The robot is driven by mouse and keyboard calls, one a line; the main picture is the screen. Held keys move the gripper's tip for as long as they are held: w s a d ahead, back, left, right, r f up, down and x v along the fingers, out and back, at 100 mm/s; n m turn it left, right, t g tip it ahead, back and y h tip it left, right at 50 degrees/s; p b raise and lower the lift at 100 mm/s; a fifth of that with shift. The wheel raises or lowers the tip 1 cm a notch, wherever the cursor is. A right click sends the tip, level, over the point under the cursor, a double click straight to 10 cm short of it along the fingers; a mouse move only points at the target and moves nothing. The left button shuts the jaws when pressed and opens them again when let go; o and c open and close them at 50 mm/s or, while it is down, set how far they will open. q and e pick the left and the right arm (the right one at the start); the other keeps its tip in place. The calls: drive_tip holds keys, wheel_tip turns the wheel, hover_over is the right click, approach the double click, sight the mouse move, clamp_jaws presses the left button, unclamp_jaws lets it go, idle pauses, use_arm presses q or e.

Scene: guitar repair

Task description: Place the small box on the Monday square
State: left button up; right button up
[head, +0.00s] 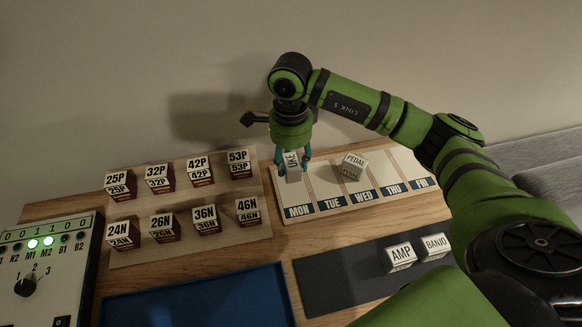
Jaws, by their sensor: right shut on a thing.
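A small white box lettered UKE (292,172) is between the fingers of my right gripper (292,168), which is shut on it. It is at the upper part of the Monday square (298,200) on the white weekday board (322,205). I cannot tell whether the box touches the board. The MON label is visible just below it. A white box lettered PEDAL (352,166) stands on the board near the Wednesday column. My left gripper is not in view.
Boxes lettered AMP (400,256) and BANJO (435,245) sit on a dark mat (340,280) in front. Several numbered boxes stand on a beige board (190,190) at left. A blue tray (200,300) and a switch panel (45,265) are nearer.

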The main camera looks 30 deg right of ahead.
sight(291, 170)
wheel_tip(291, 170, down, 4)
drive_tip(key=shift+r+p, duration=0.1)
drive_tip(key=shift+p, duration=0.5)
drive_tip(key=shift+f, duration=0.25)
drive_tip(key=o, duration=1.2)
drive_tip(key=shift+r, duration=0.1)
drive_tip(key=shift+r, duration=0.25)
wheel_tip(291, 170, up, 12)
drive_tip(key=b, duration=0.2)
drive_tip(key=shift+f+b, duration=0.2)
drive_tip(key=shift+b, duration=0.1)
